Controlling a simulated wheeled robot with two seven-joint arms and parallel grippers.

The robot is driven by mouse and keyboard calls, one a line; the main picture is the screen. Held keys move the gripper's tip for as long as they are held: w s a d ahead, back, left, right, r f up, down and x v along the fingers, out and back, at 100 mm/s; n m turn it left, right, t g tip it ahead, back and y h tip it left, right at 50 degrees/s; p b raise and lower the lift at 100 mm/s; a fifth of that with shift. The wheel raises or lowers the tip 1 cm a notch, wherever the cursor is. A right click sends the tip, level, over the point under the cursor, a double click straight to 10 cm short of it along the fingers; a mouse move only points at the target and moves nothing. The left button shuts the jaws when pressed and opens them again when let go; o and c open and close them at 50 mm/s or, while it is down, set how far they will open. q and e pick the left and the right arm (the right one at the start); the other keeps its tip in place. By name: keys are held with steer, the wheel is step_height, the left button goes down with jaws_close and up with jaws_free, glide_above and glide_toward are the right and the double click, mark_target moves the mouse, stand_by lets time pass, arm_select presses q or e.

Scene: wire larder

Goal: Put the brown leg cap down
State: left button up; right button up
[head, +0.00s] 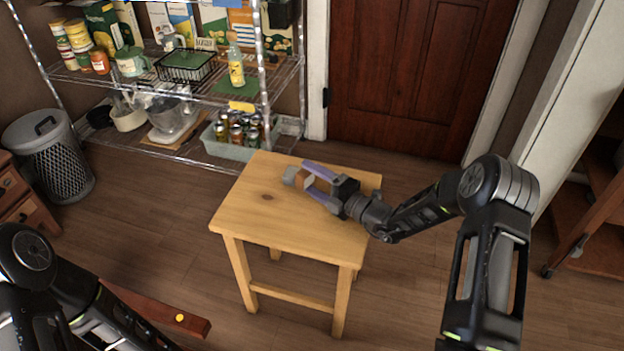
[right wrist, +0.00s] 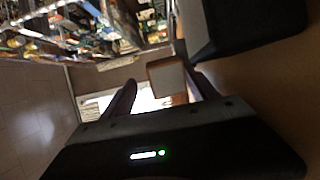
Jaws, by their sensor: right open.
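My right gripper (head: 299,175) is open just above the wooden stool top (head: 255,205), reaching in from the right. Small grey pieces show at its fingertips in the head view. In the right wrist view a small grey-brown block (right wrist: 167,80) shows between the fingers, nearer the right-hand one. I cannot tell whether this block is the brown leg cap or part of a finger, or whether it touches the stool. No other piece that could be the cap is clear. My left arm shows at the lower left, but its gripper is outside the picture.
A wire shelf (head: 200,90) full of food packs and kitchenware stands behind the stool. A grey bin (head: 60,165) is at the left. A reddish-brown board (head: 160,308) shows at lower left. The stool's front and left top are bare. A dark red door (head: 400,80) is behind.

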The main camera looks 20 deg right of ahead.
steer(key=shift+r, duration=0.55)
steer(key=p+v, duration=0.2)
steer(key=v, duration=1)
